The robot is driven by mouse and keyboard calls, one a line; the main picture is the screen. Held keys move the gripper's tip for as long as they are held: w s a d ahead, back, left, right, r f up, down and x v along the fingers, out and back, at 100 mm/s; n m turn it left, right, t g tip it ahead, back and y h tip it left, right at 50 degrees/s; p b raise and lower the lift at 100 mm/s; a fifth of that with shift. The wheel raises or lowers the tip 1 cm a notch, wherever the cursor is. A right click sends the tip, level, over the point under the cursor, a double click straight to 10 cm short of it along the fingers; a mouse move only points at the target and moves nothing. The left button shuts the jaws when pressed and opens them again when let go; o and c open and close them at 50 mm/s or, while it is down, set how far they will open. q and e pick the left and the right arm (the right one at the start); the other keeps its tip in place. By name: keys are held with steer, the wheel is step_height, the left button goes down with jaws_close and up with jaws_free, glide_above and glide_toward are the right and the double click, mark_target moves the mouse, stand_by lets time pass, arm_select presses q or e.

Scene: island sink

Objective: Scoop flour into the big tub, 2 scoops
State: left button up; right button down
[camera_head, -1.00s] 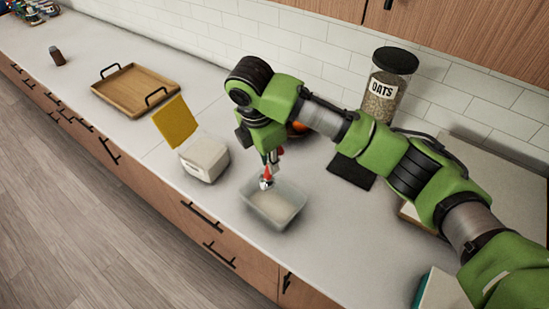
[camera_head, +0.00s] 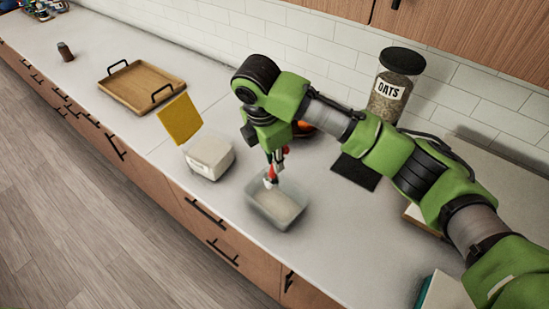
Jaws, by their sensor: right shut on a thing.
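A clear, open tub (camera_head: 283,221) stands on the counter in the head view, with pale powder on its bottom. A smaller white container (camera_head: 210,159) with its yellow lid (camera_head: 180,118) swung up stands to its left. My right gripper (camera_head: 274,163) is above the back left part of the clear tub, pointing down. It is shut on a small scoop (camera_head: 271,183) with red on its handle; the scoop's bowl is at the tub's rim or just inside. Whether the scoop holds flour is too small to tell. My left gripper is not in view.
A wooden tray (camera_head: 139,88) with black handles lies at the back left. An oats jar (camera_head: 394,88) stands by the tiled wall, behind a dark mat (camera_head: 356,171). A small dark jar (camera_head: 65,52) stands far left.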

steer(key=shift+r, duration=2.05)
steer(key=shift+f, duration=0.1)
steer(key=shift+d+f, duration=0.15)
steer(key=s+d+f+m+g+b, duration=0.2)
steer(key=s+d+f+m+b, duration=0.4)
steer(key=d+m, duration=0.3)
steer(key=s+d+f+m+g+b, duration=0.1)
steer(key=s+d+f+m+b, duration=0.6)
steer(key=m, duration=0.8)
steer(key=shift+s+d+f+m+g+y+b, duration=0.3)
steer(key=shift+s+d+b, duration=0.45)
steer(key=shift+s+d, duration=0.7)
